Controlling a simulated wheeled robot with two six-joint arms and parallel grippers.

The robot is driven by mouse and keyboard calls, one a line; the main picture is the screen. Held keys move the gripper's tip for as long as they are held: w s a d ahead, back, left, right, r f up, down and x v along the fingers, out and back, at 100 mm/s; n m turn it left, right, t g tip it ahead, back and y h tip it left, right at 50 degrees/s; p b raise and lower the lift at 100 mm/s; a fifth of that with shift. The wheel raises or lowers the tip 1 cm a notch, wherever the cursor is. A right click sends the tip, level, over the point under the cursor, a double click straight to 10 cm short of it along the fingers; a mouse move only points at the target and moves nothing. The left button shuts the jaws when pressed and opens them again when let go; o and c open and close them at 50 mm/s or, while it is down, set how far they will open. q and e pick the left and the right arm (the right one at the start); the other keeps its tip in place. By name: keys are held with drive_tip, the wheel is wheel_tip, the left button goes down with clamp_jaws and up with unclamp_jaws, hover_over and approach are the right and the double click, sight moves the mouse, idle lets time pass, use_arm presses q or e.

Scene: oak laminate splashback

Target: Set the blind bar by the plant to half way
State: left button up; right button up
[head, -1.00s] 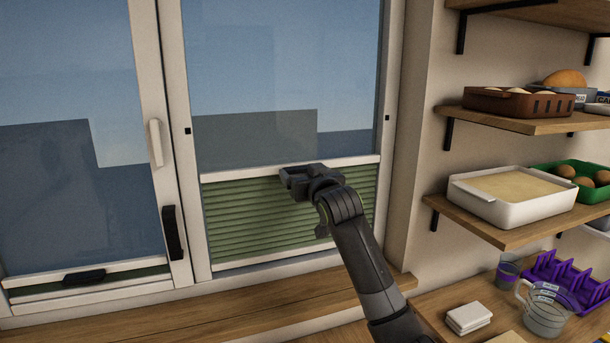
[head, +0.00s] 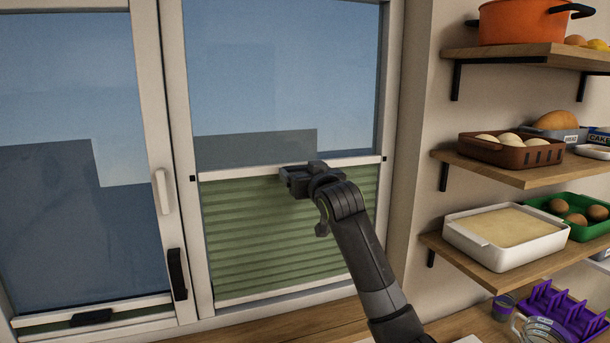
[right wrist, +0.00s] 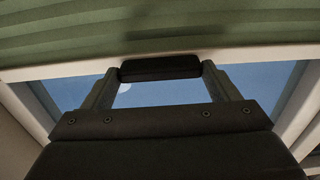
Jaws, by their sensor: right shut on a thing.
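The right window's blind bar (head: 240,172) is a pale rail with green pleated fabric (head: 270,235) stretched below it to the sill. It stands about level with the small black marks on the frame, left (head: 192,178) and right (head: 385,158). My right gripper (head: 288,180) is at the bar's middle; the right wrist view shows its fingers shut on the bar's black handle (right wrist: 160,68). The left window's bar (head: 50,318), with a black handle (head: 90,317), sits low near the bottom of its pane. No plant shows. My left gripper is not in view.
Wooden shelves on the right wall hold an orange pot (head: 522,22), a brown basket (head: 510,150), a white dish (head: 505,235) and a green egg tray (head: 575,212). A purple rack (head: 555,308) stands below. The glass above the bar is clear.

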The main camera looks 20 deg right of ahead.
drive_tip(key=o, duration=1.3)
drive_tip(key=s+b, duration=0.5)
drive_tip(key=s, duration=1.2)
drive_tip(key=shift+s+d+b, duration=0.2)
drive_tip(key=shift+d+b, duration=0.1)
drive_tip(key=shift+b, duration=0.05)
